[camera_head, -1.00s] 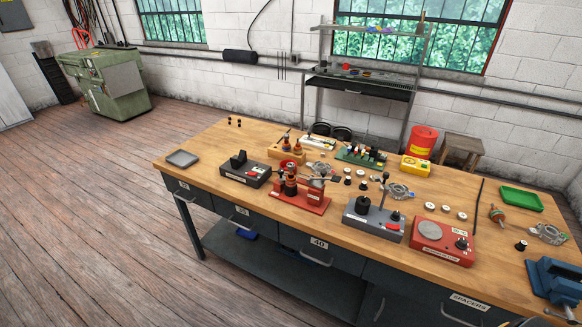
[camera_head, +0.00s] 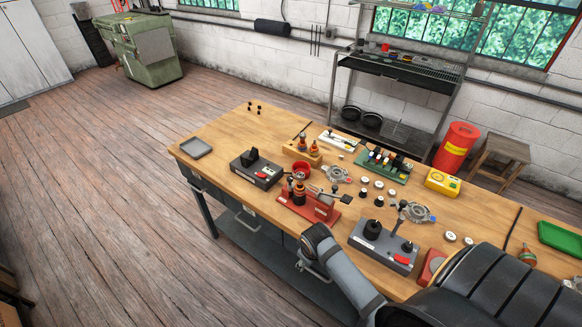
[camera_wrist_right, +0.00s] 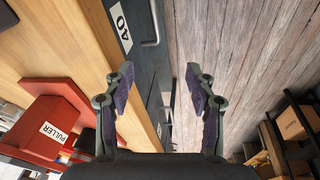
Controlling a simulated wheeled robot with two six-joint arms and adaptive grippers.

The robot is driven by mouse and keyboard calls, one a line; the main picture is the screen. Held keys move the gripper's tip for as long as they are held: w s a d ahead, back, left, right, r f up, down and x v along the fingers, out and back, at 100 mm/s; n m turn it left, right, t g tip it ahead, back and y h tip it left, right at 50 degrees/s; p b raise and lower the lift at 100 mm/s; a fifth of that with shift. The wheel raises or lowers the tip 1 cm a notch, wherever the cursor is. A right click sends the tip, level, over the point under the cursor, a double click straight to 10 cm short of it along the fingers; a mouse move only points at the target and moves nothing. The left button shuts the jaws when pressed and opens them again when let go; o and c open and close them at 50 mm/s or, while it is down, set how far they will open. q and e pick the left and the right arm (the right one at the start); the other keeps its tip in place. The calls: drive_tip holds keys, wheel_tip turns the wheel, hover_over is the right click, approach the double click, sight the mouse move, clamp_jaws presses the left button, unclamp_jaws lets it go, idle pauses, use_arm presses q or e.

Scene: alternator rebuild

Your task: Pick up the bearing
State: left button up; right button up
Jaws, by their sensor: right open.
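Several small ring-shaped parts with pale rims (camera_head: 377,184) lie on the workbench, right of the red puller stand; they could be bearings, but I cannot tell which is the bearing. Two more (camera_head: 450,236) lie farther right. My right arm reaches in from the lower right of the head view, its grey link in front of the bench's front edge. In the right wrist view my right gripper (camera_wrist_right: 160,80) is open and empty, beside the bench edge with the drawer front and floor beyond. My left gripper is not in view.
The workbench (camera_head: 228,125) carries the red puller stand (camera_head: 308,207), a grey press-like fixture (camera_head: 383,245), a dark box fixture (camera_head: 256,171), a grey tray (camera_head: 196,148) and a green tray (camera_head: 560,238). The bench's left end is fairly clear.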

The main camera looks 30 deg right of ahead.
drive_tip(key=w+d+r+n, duration=0.2)
drive_tip(key=w+d+r, duration=0.1)
drive_tip(key=w+r, duration=0.45)
wheel_tip(320, 180, up, 19)
drive_tip(key=n+g+y+p, duration=0.1)
drive_tip(key=n+g, duration=0.2)
drive_tip(key=n, duration=0.2)
hover_over(300, 175)
wheel_tip(300, 175, down, 6)
drive_tip(key=b, duration=0.5)
drive_tip(key=shift+s+d+r, duration=0.1)
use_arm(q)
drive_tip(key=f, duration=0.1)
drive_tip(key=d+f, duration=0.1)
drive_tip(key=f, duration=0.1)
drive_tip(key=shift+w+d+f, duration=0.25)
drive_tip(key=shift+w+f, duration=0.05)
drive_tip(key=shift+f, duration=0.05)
use_arm(e)
wheel_tip(300, 175, down, 4)
drive_tip(key=shift+f+p, duration=0.15)
drive_tip(key=shift+p, duration=0.55)
drive_tip(key=shift+f, duration=0.3)
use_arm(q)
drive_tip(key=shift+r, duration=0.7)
use_arm(e)
clamp_jaws()
